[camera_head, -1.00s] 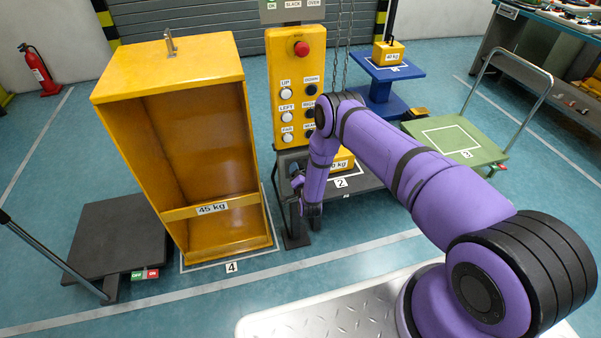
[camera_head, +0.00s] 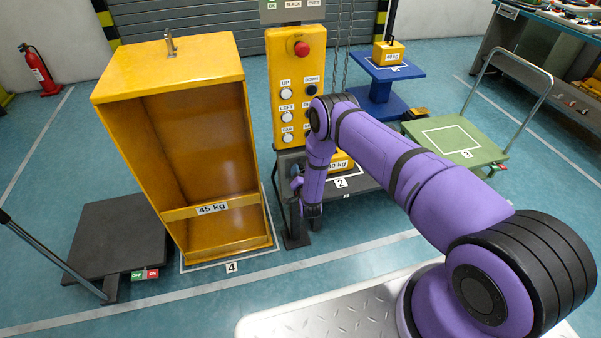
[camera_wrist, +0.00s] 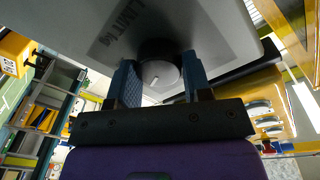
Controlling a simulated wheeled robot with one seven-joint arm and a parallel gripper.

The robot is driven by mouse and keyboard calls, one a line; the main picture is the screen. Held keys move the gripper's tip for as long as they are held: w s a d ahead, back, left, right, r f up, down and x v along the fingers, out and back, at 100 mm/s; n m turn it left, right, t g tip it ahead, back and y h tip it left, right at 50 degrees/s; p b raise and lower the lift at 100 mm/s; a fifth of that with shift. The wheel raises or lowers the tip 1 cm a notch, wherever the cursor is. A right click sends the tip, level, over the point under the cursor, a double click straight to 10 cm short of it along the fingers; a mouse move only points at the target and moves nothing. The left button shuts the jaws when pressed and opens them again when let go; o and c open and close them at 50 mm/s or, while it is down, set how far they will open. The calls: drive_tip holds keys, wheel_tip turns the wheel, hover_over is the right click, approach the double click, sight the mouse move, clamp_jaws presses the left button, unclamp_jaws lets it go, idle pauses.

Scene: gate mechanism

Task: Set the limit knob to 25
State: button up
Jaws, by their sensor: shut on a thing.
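No scale numbers are readable, so I cannot tell the setting. In the head view my purple arm hides the knob and most of my gripper.
A yellow control panel (camera_head: 283,65) with a red button stands behind my arm. A tall yellow 45 kg frame (camera_head: 170,75) stands to its left. A green cart (camera_head: 460,140) and a blue stand (camera_head: 400,70) are to the right.

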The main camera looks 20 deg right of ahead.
drive_tip(key=n, duration=0.7)
drive_tip(key=n+y, duration=0.1)
drive_tip(key=n, duration=0.6)
drive_tip(key=shift+f+n+t, duration=0.15)
drive_tip(key=shift+n+t, duration=0.15)
drive_tip(key=shift+t, duration=0.1)
drive_tip(key=o, duration=0.9)
drive_tip(key=shift+s, duration=0.15)
drive_tip(key=s, duration=0.7)
drive_tip(key=s+f, duration=0.1)
drive_tip(key=s, duration=0.2)
drive_tip(key=shift+s+a, duration=0.15)
drive_tip(key=shift+s, duration=0.15)
